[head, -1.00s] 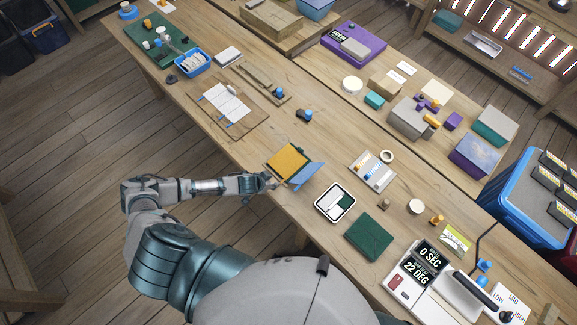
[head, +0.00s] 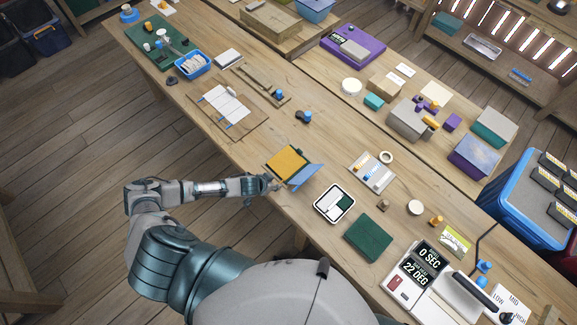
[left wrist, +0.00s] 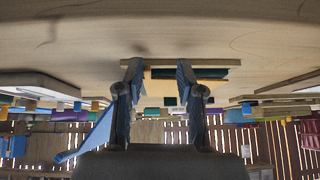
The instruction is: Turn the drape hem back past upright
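The drape appears to be the blue flap (head: 305,177) on the right side of a small box with a yellow top panel (head: 287,159) near the table's front edge. The flap stands out tilted away from the panel. My left gripper (head: 276,184) is at the front of this box, close to the flap's near end; contact cannot be told. In the left wrist view, which is upside down, its two fingers (left wrist: 160,88) are apart with nothing held between them. The box shows beyond the fingertips, and the blue flap (left wrist: 90,138) lies left of the fingers. My right gripper is out of view.
A white tray (head: 322,214) and a green book-like block (head: 368,238) lie to the right of the box. A brown board with white sheets (head: 221,122) lies to the left. Bare table surrounds the box on its far side.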

